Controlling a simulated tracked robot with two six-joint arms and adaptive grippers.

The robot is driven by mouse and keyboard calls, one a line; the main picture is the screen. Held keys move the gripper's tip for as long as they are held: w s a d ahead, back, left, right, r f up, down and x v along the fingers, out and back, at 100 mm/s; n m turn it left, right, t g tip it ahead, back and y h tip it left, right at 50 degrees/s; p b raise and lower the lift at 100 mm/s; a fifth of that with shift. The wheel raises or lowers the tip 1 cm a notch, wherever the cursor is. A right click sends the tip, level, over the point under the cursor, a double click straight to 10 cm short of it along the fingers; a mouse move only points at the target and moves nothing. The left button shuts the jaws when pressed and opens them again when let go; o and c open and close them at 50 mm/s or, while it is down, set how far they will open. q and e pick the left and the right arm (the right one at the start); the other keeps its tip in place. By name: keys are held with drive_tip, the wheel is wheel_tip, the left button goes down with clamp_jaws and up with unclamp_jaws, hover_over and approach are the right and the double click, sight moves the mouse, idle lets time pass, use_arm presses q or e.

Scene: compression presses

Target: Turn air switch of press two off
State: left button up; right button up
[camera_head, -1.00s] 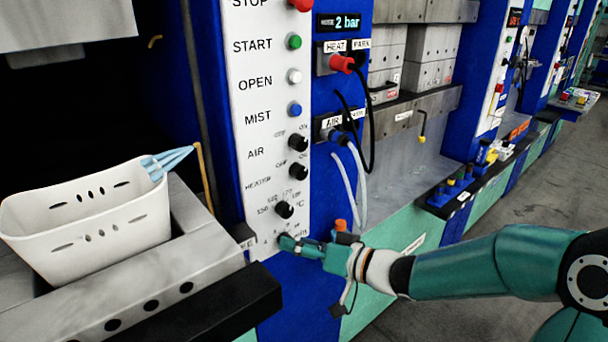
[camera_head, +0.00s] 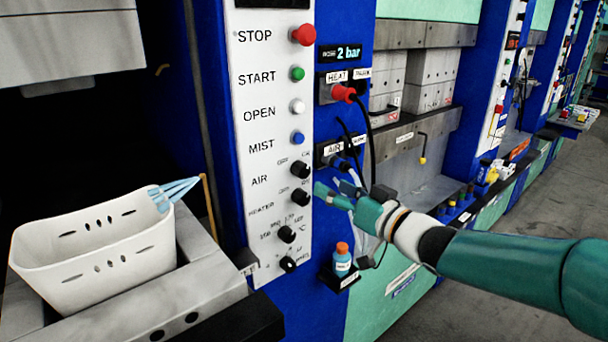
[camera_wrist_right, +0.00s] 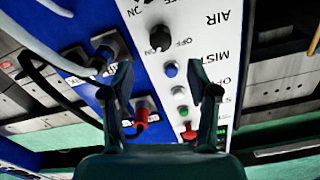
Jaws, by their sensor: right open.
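The air switch is a round black knob (camera_head: 300,169) beside the AIR label on the white control panel (camera_head: 258,100) of the near press. In the right wrist view the air knob (camera_wrist_right: 160,38) shows upside down, with OFF and ON marks around it; its pointer is too small to read surely. My right gripper (camera_head: 322,188) is just right of the panel, slightly below the air knob and near the heater knob (camera_head: 301,197). Its fingers (camera_wrist_right: 160,93) are open and empty, with the air knob ahead between them and apart from them. My left gripper is not in view.
Red, green, white and blue buttons (camera_head: 298,138) sit above the air knob. Cables and a red plug (camera_head: 343,92) hang close right of the panel. A bottle (camera_head: 342,262) stands below my gripper. A white basket (camera_head: 95,262) sits at left.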

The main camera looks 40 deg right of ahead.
sight(305, 173)
drive_tip(key=w, duration=0.2)
drive_tip(key=w+p, duration=0.1)
drive_tip(key=w, duration=0.5)
drive_tip(key=shift+w+a, duration=0.2)
drive_tip(key=shift+a, duration=0.15)
